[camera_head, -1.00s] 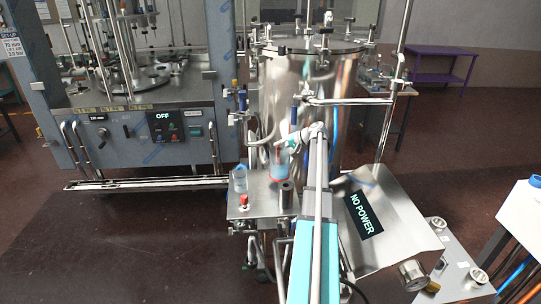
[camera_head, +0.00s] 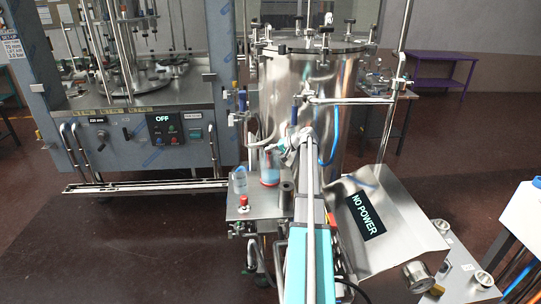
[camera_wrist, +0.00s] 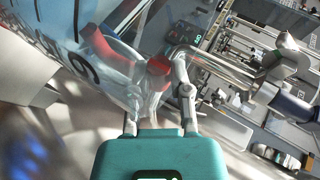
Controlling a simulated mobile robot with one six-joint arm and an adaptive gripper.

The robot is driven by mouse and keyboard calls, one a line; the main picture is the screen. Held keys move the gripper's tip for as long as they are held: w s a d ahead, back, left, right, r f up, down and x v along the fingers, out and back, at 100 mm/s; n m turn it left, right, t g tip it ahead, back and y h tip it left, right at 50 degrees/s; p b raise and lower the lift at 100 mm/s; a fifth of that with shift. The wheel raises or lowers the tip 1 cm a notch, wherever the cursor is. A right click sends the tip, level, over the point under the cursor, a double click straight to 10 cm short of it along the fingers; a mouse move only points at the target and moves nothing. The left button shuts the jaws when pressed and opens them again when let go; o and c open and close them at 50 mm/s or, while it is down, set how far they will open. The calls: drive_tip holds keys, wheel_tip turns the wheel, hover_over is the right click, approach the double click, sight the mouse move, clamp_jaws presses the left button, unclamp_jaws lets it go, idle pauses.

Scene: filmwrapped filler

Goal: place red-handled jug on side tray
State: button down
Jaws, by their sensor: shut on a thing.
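The clear red-handled jug (camera_head: 269,168) shows in the head view over the back of the steel side tray (camera_head: 262,208). I cannot tell whether its base touches the tray. My gripper (camera_head: 288,143) is shut on the jug from its right side. In the wrist view the jug (camera_wrist: 62,42) fills the upper left, with printed marks on its clear wall and red handle parts near my gripper (camera_wrist: 158,82). The exact contact is partly hidden by the see-through jug and fingers.
A small clear beaker (camera_head: 239,180) and a red button (camera_head: 244,200) are on the tray's left side. A dark cylinder (camera_head: 287,193) stands at its right. A tall steel tank (camera_head: 305,90) rises behind. A "NO POWER" panel (camera_head: 365,215) is to the right.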

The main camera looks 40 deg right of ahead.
idle(0.3)
drive_tip(key=c, duration=0.6)
unclamp_jaws()
drive_tip(key=shift+o, duration=0.2)
drive_tip(key=shift+r, duration=0.1)
drive_tip(key=p+v, duration=0.6)
drive_tip(key=v, duration=0.6)
